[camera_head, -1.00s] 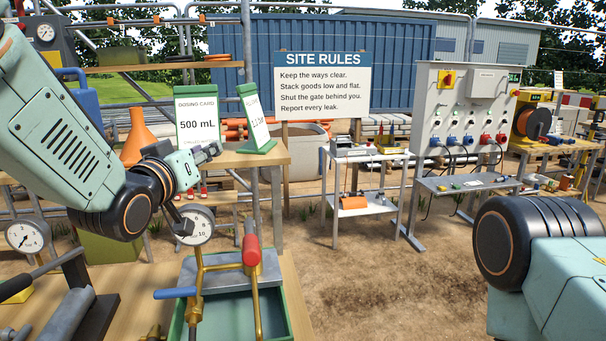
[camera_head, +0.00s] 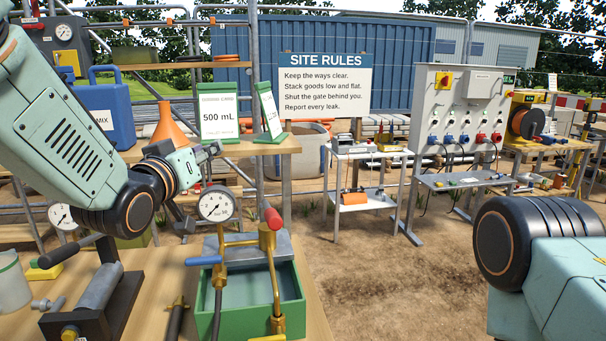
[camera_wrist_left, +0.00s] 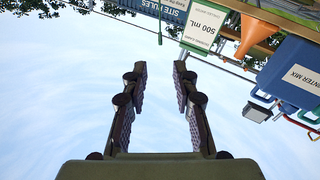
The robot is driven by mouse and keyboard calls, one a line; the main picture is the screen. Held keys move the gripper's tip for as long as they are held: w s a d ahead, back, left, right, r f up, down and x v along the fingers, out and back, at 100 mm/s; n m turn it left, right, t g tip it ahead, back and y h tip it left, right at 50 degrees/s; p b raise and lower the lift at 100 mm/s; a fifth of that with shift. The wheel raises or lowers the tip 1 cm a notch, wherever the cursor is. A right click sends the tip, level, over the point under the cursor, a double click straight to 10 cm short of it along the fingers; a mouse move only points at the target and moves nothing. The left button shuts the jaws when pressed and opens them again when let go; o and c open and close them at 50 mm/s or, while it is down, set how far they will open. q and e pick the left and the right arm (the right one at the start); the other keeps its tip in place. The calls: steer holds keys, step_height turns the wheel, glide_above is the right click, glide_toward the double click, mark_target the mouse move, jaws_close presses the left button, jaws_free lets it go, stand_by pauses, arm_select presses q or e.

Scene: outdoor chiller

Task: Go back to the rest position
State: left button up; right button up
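My left gripper (camera_wrist_left: 159,90) shows in the left wrist view with its two fingers spread apart and only sky between them. It is open and empty. In the head view my left gripper (camera_head: 200,152) is raised above the near bench, in front of the shelf with the dosing card. My left arm comes in from the left edge. My right arm shows at the lower right, but its gripper is outside the view.
On the near bench stand a green tray (camera_head: 297,307) with brass pipework, a pressure gauge (camera_head: 216,204) and a grey roller stand (camera_head: 103,285). An orange funnel (camera_head: 167,127), blue container (camera_head: 104,115) and dosing card (camera_head: 218,117) stand behind. Open dirt ground (camera_head: 390,280) lies right.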

arm_select(q)
steer(key=s+a+f+g+y+b, duration=0.1)
steer(key=s+f+g+b, duration=0.35)
steer(key=f, duration=0.95)
steer(key=s+a+f+m+g+y+b, duration=0.1)
steer(key=s+f+g, duration=0.1)
steer(key=s+f, duration=0.8)
steer(key=s+a+f+g+y+b, duration=0.1)
steer(key=s+f+g+b, duration=0.15)
steer(key=f, duration=1.45)
steer(key=s+a+f+g+b, duration=0.1)
steer(key=s+f+g+b, duration=0.7)
steer(key=s+f, duration=1.7)
steer(key=s, duration=0.2)
steer(key=shift+s+g+b, duration=0.3)
steer(key=shift+s+b, duration=0.05)
steer(key=shift+b, duration=0.05)
arm_select(e)
step_height(320, 180, down, 17)
steer(key=shift+s+d, duration=0.15)
steer(key=shift+s, duration=0.15)
arm_select(q)
steer(key=shift+a, duration=0.15)
